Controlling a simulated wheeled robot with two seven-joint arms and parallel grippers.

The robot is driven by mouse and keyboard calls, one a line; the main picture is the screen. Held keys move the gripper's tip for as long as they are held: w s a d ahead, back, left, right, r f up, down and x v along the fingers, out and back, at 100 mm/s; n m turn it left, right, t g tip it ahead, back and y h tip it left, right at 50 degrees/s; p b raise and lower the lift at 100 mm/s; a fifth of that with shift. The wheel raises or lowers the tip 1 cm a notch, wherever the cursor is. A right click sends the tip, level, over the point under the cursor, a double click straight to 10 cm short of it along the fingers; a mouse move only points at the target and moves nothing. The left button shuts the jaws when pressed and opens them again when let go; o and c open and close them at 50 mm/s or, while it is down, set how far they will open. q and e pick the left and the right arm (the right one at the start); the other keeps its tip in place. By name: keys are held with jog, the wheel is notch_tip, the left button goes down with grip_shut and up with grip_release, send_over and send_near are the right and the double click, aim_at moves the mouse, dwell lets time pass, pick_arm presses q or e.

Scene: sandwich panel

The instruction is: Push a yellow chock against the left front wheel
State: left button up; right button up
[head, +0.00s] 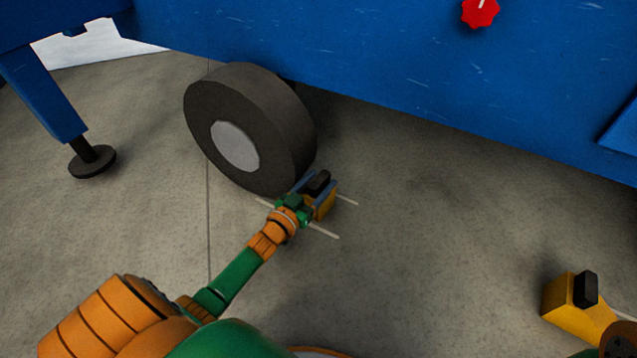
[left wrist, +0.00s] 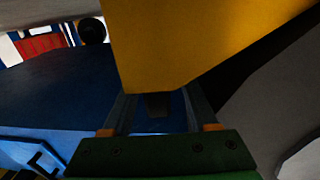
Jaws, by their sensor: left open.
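A yellow chock (head: 325,206) with a black handle (head: 318,183) sits on the floor just right of the lower edge of the dark wheel (head: 250,130). Whether it touches the tyre is hard to tell. My left gripper (head: 306,188) is at this chock, with its fingers by the handle. In the left wrist view the chock (left wrist: 205,40) fills the top middle. The open fingers (left wrist: 157,112) stand on either side of a dark part, probably the handle. A second yellow chock (head: 572,308) with a black handle stands at the lower right. My right gripper's fingers do not show.
The blue trailer body (head: 400,90) overhangs the wheel, with a red knob (head: 480,12) on its side. A blue support leg with a dark round foot (head: 92,162) stands at the left. Thin pale lines mark the floor by the first chock. The floor between the chocks is clear.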

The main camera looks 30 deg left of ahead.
aim_at(310, 192)
pick_arm(q)
jog(key=shift+s+r+p, duration=0.15)
jog(key=shift+s+p, duration=0.1)
jog(key=shift+p, duration=0.05)
jog(key=s+p, duration=0.3)
jog(key=s, duration=0.2)
jog(key=shift+s+a, duration=0.15)
jog(key=shift+s, duration=0.15)
jog(key=shift+s+p, duration=0.3)
jog(key=shift+s, duration=0.2)
jog(key=shift+f, duration=0.2)
